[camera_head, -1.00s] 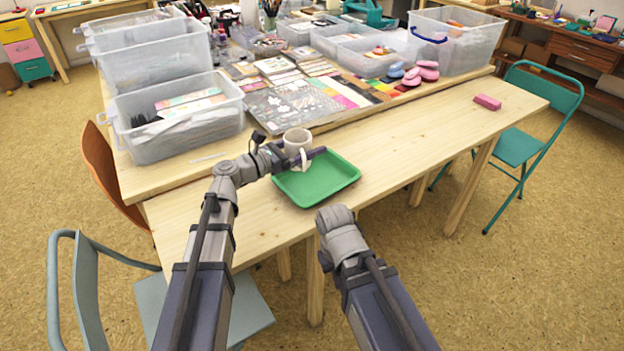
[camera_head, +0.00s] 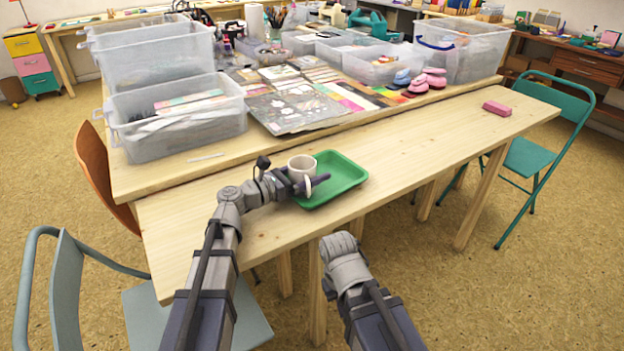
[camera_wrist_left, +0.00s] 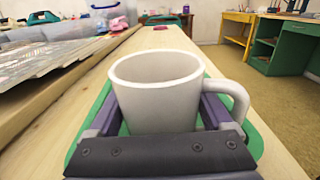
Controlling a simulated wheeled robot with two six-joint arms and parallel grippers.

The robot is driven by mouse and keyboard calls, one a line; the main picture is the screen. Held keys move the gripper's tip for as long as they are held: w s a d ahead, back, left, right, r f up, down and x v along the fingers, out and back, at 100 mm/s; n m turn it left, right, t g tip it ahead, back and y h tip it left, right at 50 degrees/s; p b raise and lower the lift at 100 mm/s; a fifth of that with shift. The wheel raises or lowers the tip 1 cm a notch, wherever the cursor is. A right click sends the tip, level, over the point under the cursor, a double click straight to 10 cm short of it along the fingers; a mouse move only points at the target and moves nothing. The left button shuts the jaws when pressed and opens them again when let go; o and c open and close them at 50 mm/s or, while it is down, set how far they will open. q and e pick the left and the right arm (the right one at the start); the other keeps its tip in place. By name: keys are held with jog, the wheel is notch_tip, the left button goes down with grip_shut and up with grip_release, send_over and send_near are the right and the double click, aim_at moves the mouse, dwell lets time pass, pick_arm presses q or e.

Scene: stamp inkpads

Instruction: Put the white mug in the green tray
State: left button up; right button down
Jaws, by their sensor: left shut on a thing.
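The white mug (camera_head: 302,168) is upright between the fingers of my left gripper (camera_head: 306,184), which is shut on it. The mug also shows large in the left wrist view (camera_wrist_left: 158,92), with its handle to the right and a finger on either side. The green tray (camera_head: 346,172) lies on the front table, and the mug is over its left part. The tray's rim shows around the mug in the left wrist view (camera_wrist_left: 252,140). Whether the mug's base touches the tray is hidden. My right arm is at the bottom centre in the head view, its gripper not visible.
A pink block (camera_head: 497,108) lies at the table's right end. The table (camera_head: 430,135) is clear between it and the tray. Behind, a higher board (camera_head: 190,168) holds a clear bin (camera_head: 180,130), picture sheets (camera_head: 292,108) and pink and blue inkpads (camera_head: 418,84).

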aim_at(291, 179)
pick_arm(q)
jog(key=shift+f, duration=0.15)
jog(key=o, duration=1.5)
jog(key=shift+c, duration=0.2)
jog(key=shift+r, duration=0.3)
jog(key=v, duration=1.2)
